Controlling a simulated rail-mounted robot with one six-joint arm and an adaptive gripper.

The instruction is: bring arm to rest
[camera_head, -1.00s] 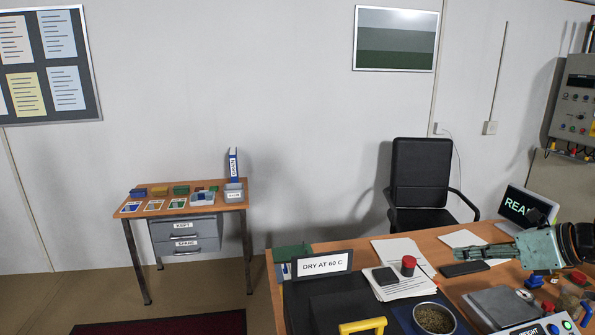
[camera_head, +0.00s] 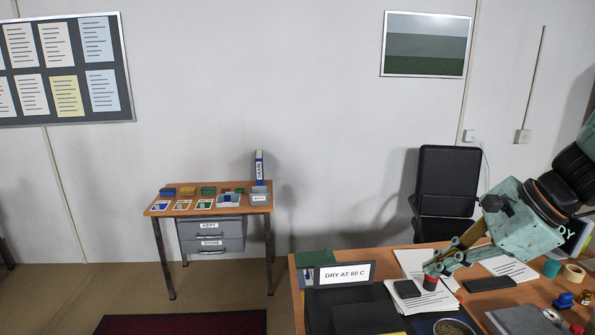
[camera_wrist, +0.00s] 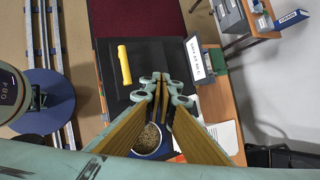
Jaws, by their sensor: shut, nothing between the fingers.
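My gripper (camera_head: 430,268) shows in the head view at the right, over the papers on the wooden desk (camera_head: 297,290). Its fingers are together and nothing is between them. In the wrist view the gripper (camera_wrist: 163,78) points over the black mat (camera_wrist: 165,62), its fingertips near the middle of the picture. In the head view the fingertips overlap a red-topped object (camera_head: 430,283) on the papers; I cannot tell whether they touch it. Part of the forearm is cut off at the right edge.
A "DRY AT 60 C" sign (camera_head: 345,274) stands on the desk. A bowl of grains (camera_wrist: 147,139) sits below the fingers, and a yellow bar (camera_wrist: 124,65) lies on the mat. A black chair (camera_head: 446,190) stands behind the desk. A side table (camera_head: 262,204) is at left.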

